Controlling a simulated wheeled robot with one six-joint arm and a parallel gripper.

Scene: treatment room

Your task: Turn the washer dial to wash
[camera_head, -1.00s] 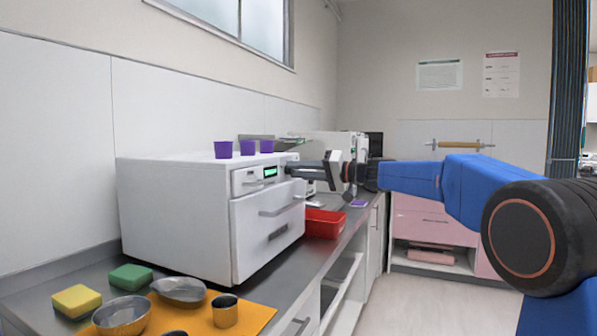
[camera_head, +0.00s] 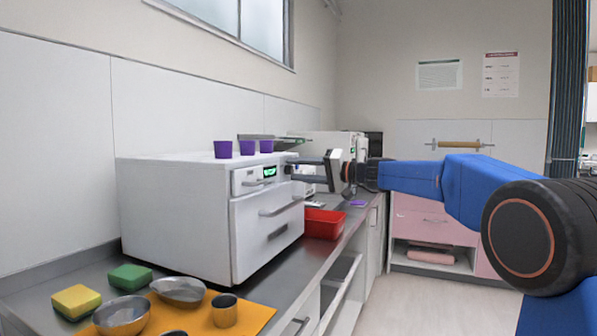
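The washer (camera_head: 180,215) is a white box on the counter at the left, with a front drawer or door and handle. Its upper front panel has a small lit green display (camera_head: 269,171). My gripper (camera_head: 293,167) reaches in from the right, with its fingertips at the right end of this panel, beside the display. The dial is not clearly visible; the fingers cover that spot. The fingers are too small and overlapped to tell whether they are closed on the dial. The dial's setting cannot be read.
Several purple cups (camera_head: 248,148) stand on the washer. A red bin (camera_head: 322,224) sits on the counter right of it. In front lie an orange mat (camera_head: 257,315) with metal bowls and a cup, plus green (camera_head: 130,274) and yellow (camera_head: 75,301) sponges. The floor at right is clear.

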